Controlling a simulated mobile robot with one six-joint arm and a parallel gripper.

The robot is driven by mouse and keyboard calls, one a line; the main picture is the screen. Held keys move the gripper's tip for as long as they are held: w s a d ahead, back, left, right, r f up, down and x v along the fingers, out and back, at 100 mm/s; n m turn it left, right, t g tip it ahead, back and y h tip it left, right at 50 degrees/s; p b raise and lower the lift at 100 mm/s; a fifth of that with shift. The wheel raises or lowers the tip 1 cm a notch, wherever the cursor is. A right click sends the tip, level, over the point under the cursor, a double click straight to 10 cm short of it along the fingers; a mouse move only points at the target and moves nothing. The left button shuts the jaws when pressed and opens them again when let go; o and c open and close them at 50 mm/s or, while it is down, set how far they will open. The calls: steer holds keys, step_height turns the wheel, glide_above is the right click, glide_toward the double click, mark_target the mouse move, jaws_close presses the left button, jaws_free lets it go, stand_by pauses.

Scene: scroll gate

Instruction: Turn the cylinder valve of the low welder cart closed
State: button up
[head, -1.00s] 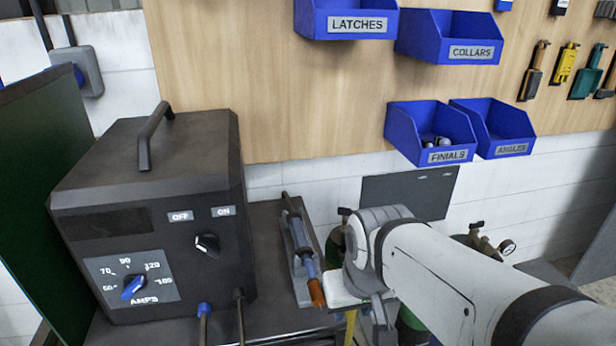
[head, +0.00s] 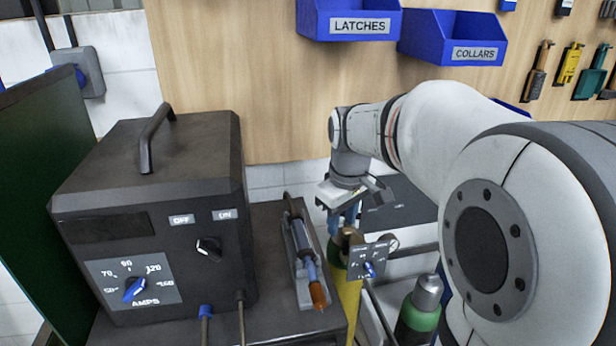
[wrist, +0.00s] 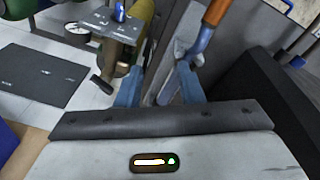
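A yellow gas cylinder (head: 345,292) stands just right of the welder cart, with a brass valve (head: 348,240) on top. A small plate with a blue knob (head: 370,268) and a round gauge (head: 393,243) sit beside the valve. My gripper (head: 345,216) points down above the valve in the head view. In the wrist view, its two blue fingers (wrist: 159,88) are apart, with nothing visibly held; the brass valve (wrist: 122,52) and yellow cylinder lie left of them. Whether a finger touches the valve, I cannot tell.
The black welder (head: 145,210) and a torch (head: 306,255) in its holder stand on the cart top at the left. A green cylinder (head: 418,325) with a grey cap stands in front right. Blue bins (head: 350,22) hang on the wooden board above.

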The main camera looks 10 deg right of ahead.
steer(key=w+d+f+n, duration=0.1)
steer(key=w+d+n, duration=0.1)
steer(key=w, duration=0.4)
steer(key=w+d+f+n+g, duration=0.1)
steer(key=w+d+n, duration=0.1)
steer(key=w+d, duration=0.2)
steer(key=w+d+f+n, duration=0.2)
steer(key=w+d, duration=0.1)
steer(key=w, duration=0.5)
steer(key=shift+w+f+n+g+p, duration=0.1)
steer(key=shift+n+g+p, duration=0.2)
steer(key=shift+p, duration=0.05)
steer(key=shift+w+f, duration=0.15)
steer(key=shift+f, duration=0.1)
steer(key=shift+d+f, duration=0.1)
steer(key=shift+f, duration=0.3)
step_height(320, 180, down, 7)
steer(key=shift+r+p, duration=0.1)
steer(key=shift+p, duration=0.25)
steer(key=shift+c, duration=0.2)
jaws_close()
